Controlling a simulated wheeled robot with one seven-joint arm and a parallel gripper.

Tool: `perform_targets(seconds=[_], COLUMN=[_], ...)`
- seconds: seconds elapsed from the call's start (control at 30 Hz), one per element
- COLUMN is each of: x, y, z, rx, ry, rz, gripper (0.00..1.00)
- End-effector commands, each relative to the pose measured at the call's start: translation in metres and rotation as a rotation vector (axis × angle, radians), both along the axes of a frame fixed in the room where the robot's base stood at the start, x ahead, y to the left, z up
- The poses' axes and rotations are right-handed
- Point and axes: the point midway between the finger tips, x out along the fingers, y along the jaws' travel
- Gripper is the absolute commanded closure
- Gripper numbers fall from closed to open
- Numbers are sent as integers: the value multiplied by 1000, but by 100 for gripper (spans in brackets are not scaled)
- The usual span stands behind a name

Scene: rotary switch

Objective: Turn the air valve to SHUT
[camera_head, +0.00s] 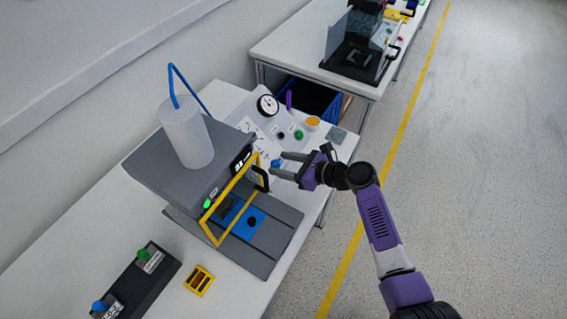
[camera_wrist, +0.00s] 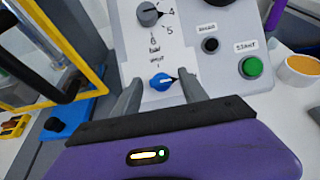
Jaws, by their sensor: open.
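A blue knob (camera_wrist: 161,81) with a dark pointer toward the right sits low on a pale control panel (camera_wrist: 205,70). Small lettering stands above and left of it; I cannot read SHUT with certainty. The knob also shows in the head view (camera_head: 276,163), beside my fingertips. My gripper (camera_head: 279,165) is open. In the wrist view its two fingers (camera_wrist: 162,88) stand left and right of the blue knob, with gaps on both sides. I cannot tell whether the fingertips reach its depth.
Above the blue knob is a grey numbered dial (camera_wrist: 148,14). A black button (camera_wrist: 211,45), a green START button (camera_wrist: 251,67) and an orange-filled bowl (camera_wrist: 300,70) lie to the right. The press with a yellow frame (camera_head: 232,205) stands close on the left.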

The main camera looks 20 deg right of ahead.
Motion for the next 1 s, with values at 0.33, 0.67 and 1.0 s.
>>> perform_targets(seconds=[0.33, 0.67, 1.0], x=[0, 0, 2], y=[0, -1, -2], z=[0, 0, -1], rx=[0, -20, -135], ry=[0, -16, -101], rz=[0, 29, 202], gripper=[100, 100, 100])
